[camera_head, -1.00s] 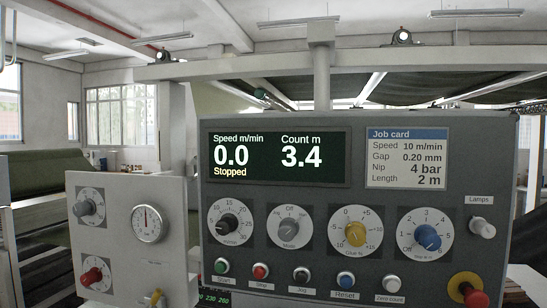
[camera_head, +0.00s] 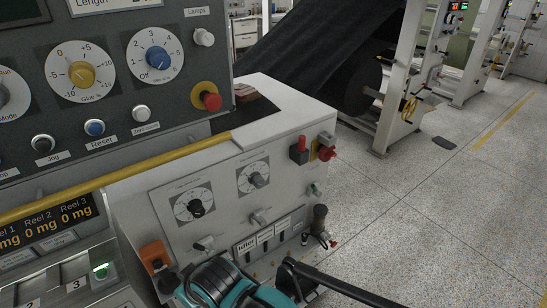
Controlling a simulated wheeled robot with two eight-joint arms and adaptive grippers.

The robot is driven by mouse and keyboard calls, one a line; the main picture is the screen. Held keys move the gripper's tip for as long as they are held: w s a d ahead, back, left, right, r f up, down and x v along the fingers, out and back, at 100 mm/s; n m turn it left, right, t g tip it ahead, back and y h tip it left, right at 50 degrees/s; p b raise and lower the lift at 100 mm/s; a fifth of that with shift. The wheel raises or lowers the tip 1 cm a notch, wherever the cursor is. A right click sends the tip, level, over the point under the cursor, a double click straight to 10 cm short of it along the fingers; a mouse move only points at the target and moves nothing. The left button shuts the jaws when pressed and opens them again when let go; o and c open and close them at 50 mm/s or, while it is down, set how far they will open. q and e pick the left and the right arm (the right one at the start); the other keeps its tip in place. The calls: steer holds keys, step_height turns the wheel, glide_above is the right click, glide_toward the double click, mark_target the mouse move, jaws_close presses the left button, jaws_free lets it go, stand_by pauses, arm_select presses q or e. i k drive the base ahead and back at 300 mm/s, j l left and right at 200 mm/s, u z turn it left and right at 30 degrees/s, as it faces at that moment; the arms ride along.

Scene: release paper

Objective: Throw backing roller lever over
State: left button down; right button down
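I cannot single out the backing roller lever by its label. A teal and black part, apparently of my arm, shows at the bottom middle, below the panel. No gripper fingers can be made out in the head view.
The main console (camera_head: 110,80) fills the upper left, with a yellow rail (camera_head: 110,190) before it. Red knobs (camera_head: 326,153) and an orange switch box (camera_head: 154,255) sit on the side panel. A black bar runs to the lower right. Speckled floor (camera_head: 430,220) lies open at right.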

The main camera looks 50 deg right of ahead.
mark_target(317, 193)
steer(key=z, duration=2.25)
steer(key=k+j, duration=0.25)
